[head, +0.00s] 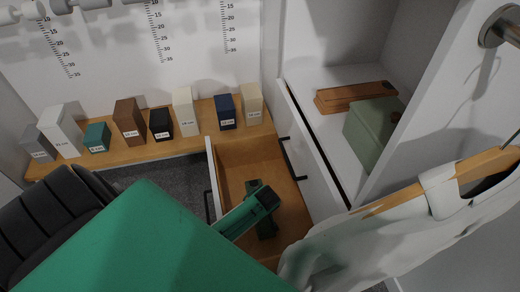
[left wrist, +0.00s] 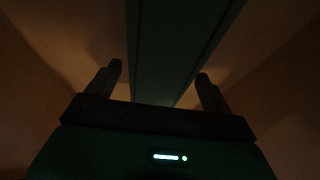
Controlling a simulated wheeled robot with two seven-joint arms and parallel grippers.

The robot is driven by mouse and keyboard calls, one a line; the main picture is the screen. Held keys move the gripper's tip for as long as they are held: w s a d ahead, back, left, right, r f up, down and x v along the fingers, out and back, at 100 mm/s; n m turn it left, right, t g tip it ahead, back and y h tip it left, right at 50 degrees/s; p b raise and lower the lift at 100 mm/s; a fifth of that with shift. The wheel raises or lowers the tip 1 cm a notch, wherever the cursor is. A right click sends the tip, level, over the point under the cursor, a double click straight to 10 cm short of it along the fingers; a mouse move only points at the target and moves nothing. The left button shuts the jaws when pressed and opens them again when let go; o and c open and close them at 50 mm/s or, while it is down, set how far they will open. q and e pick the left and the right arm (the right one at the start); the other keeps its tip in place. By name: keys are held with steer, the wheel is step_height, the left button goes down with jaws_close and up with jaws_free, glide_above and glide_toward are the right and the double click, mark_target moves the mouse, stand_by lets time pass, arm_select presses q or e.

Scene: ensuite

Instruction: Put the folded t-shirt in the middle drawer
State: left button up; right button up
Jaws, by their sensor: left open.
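A drawer with a wooden interior (head: 232,153) is pulled open in the middle of the head view. My left gripper (head: 268,228) reaches down into it, partly hidden by my own arm. In the left wrist view its two dark fingers (left wrist: 160,82) are spread apart. A dark green strip (left wrist: 185,40) shows between and beyond them. It may be the folded t-shirt, but the picture is too dark to be sure. I cannot make out the t-shirt clearly in the head view. My right gripper is not in view.
Several labelled blocks stand on a wooden ledge (head: 80,160) at the back. A white drawer front with a dark handle (head: 291,160) is right of the open drawer. A white garment (head: 370,245) hangs at right.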

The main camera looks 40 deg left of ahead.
arm_select(q)
steer(key=p+v, duration=0.1)
steer(key=v, duration=0.5)
steer(key=shift+r+p, duration=0.1)
steer(key=shift+p, duration=0.3)
steer(key=v, duration=0.4)
steer(key=shift+p, duration=0.4)
steer(key=shift+s+d+r, duration=0.1)
steer(key=shift+r, duration=0.05)
steer(key=s+d+r+m+h, duration=0.1)
steer(key=s+d+r+m, duration=0.1)
steer(key=s+r+m, duration=0.2)
steer(key=s+d+r+m+h, duration=0.1)
steer(key=s+d+r+m, duration=0.2)
steer(key=s, duration=0.5)
steer(key=s+d+r+m+t+h, duration=0.1)
steer(key=s+d+r+m+h, duration=0.1)
steer(key=s+r+m, duration=0.2)
steer(key=shift+s+d+r+m, duration=0.4)
steer(key=shift+s+r, duration=0.25)
steer(key=shift+s, duration=0.3)
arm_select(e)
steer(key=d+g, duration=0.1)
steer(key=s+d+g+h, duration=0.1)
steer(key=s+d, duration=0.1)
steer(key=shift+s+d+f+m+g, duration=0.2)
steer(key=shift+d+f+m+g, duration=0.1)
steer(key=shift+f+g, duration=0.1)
